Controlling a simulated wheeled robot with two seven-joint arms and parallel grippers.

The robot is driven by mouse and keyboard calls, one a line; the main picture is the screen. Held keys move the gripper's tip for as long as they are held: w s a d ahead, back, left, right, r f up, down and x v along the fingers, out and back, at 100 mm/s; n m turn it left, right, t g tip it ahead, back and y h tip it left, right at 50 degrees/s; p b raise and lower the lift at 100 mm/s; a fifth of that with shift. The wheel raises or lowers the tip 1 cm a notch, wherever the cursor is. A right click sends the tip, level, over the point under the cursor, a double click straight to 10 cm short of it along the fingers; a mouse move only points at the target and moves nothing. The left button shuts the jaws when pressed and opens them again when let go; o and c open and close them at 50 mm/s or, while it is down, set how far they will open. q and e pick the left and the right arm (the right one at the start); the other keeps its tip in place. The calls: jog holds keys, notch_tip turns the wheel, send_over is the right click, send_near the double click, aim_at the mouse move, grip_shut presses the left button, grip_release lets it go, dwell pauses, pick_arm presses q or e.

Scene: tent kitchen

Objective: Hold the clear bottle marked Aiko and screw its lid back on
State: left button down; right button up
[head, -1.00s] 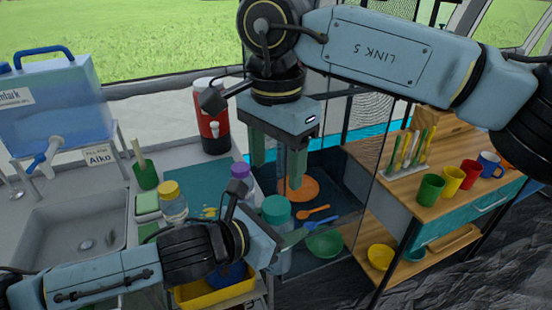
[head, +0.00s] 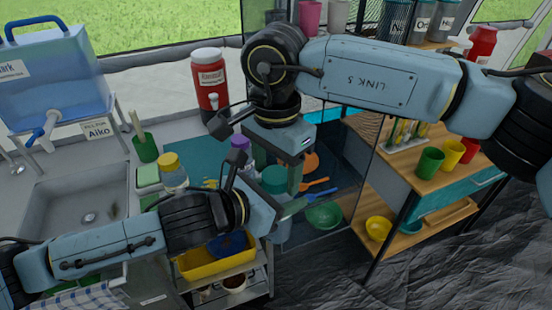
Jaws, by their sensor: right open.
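A clear bottle (head: 281,234) stands upright at my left gripper (head: 290,208), with a teal lid (head: 275,179) at its top. My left gripper's jaws reach around its upper body and appear shut on it. I cannot read any name on the bottle or tell how tightly the lid sits. My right gripper (head: 278,168) points down from above, open, its two fingers on either side of the lid in the picture. Whether they touch the lid is not clear.
A yellow-lidded bottle (head: 171,170) and a purple-lidded bottle (head: 240,148) stand on the counter behind my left arm. A card reading Aiko (head: 99,130) is by the sink (head: 80,205). An orange spoon (head: 316,182) and green bowl (head: 324,216) lie beyond.

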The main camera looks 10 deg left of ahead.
jog(key=c, duration=1)
jog(key=m, duration=0.6)
jog(key=shift+m, duration=0.3)
jog(key=o, duration=1.1)
jog(key=shift+r, duration=2.3)
jog(key=shift+c, duration=0.5)
